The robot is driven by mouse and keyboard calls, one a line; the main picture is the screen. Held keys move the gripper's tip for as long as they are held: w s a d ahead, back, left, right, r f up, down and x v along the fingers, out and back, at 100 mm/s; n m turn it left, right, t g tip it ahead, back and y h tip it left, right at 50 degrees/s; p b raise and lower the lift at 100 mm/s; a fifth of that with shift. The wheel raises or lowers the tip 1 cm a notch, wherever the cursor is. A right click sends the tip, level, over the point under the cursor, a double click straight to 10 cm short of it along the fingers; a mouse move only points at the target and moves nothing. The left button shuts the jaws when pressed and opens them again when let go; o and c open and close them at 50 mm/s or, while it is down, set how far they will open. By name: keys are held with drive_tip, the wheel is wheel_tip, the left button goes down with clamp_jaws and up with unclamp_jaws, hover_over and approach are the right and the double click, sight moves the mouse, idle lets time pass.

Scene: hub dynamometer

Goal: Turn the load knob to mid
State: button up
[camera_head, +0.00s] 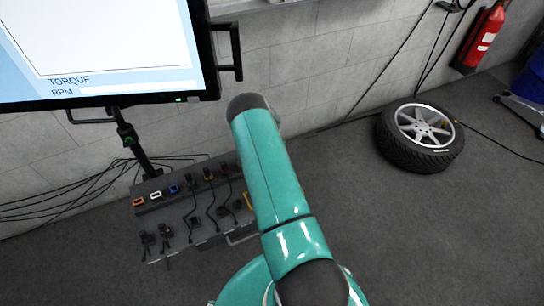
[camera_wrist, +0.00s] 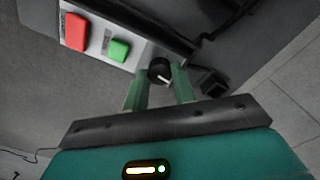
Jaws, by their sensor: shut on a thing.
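The load knob (camera_wrist: 159,71) is a small round black knob with a white pointer line, on a light grey panel in the wrist view. The pointer slants toward the lower right of that picture. My gripper (camera_wrist: 162,84) has its two green fingers on either side of the knob, shut on it. The finger on the right partly covers the panel beside the knob. In the head view my teal arm reaches away from my body, and neither the gripper nor the knob can be made out there.
A red button (camera_wrist: 75,31) and a green button (camera_wrist: 118,50) sit on the same panel, left of the knob. In the head view a large monitor (camera_head: 120,85) stands at upper left, a cable rack (camera_head: 185,225) below it. A wheel (camera_head: 420,136) lies on open floor at right.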

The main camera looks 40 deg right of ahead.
drive_tip(key=shift+m, duration=1.3)
drive_tip(key=shift+s, duration=0.1)
drive_tip(key=o, duration=1)
drive_tip(key=shift+f, duration=0.1)
wheel_tip(320, 180, up, 14)
drive_tip(key=shift+w, duration=0.2)
drive_tip(key=shift+s, duration=0.15)
